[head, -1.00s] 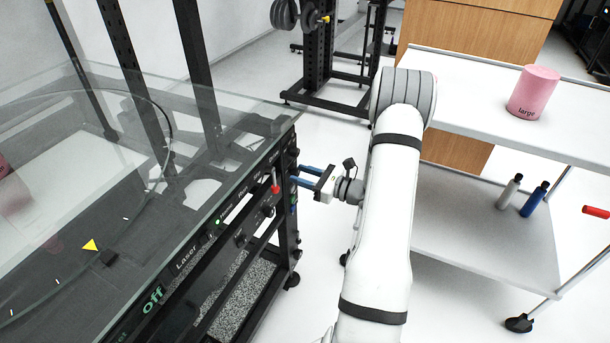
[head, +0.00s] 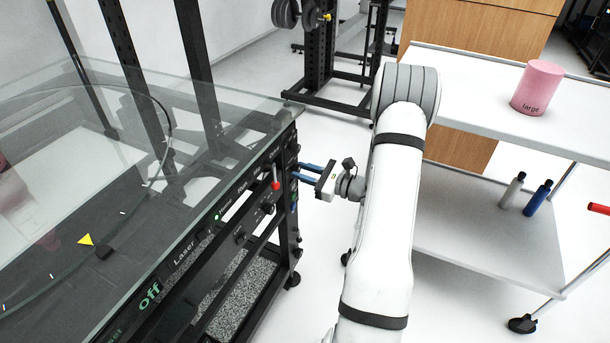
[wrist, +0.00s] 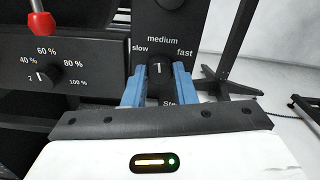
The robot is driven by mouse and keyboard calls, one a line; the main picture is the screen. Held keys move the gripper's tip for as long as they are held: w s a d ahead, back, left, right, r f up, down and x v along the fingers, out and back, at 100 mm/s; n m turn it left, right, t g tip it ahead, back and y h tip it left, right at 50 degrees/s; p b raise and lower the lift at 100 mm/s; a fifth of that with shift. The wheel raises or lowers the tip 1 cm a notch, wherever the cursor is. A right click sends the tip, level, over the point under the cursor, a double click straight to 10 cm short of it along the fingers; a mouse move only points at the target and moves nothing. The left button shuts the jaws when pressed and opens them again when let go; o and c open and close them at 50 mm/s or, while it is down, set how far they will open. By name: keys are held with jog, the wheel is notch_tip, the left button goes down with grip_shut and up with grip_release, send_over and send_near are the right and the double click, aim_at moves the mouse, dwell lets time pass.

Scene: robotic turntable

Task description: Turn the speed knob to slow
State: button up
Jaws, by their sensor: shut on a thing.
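The speed knob (wrist: 159,88) is a black dial on the dark panel, shown in the wrist view below the labels slow, medium and fast. Its white pointer line stands about upright, toward medium. My gripper (wrist: 158,72) has its two blue fingers on either side of the knob and is shut on it. In the head view my gripper (head: 299,169) reaches left to the panel's far end; the knob is too hidden to make out there.
A percent dial (wrist: 44,74) and a red-tipped lever (wrist: 41,22) are left of the knob. The glass-topped machine (head: 225,125) fills the left. A white cart (head: 470,95) with a pink cylinder (head: 537,88) stands right of my arm.

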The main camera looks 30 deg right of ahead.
jog(key=shift+w+r+n+b, duration=0.1)
jog(key=shift+n+b, duration=3.1)
jog(key=shift+n, duration=0.2)
jog(key=o, duration=1)
jog(key=p+v, duration=0.1)
jog(key=v, duration=0.7)
jog(key=shift+p, duration=0.3)
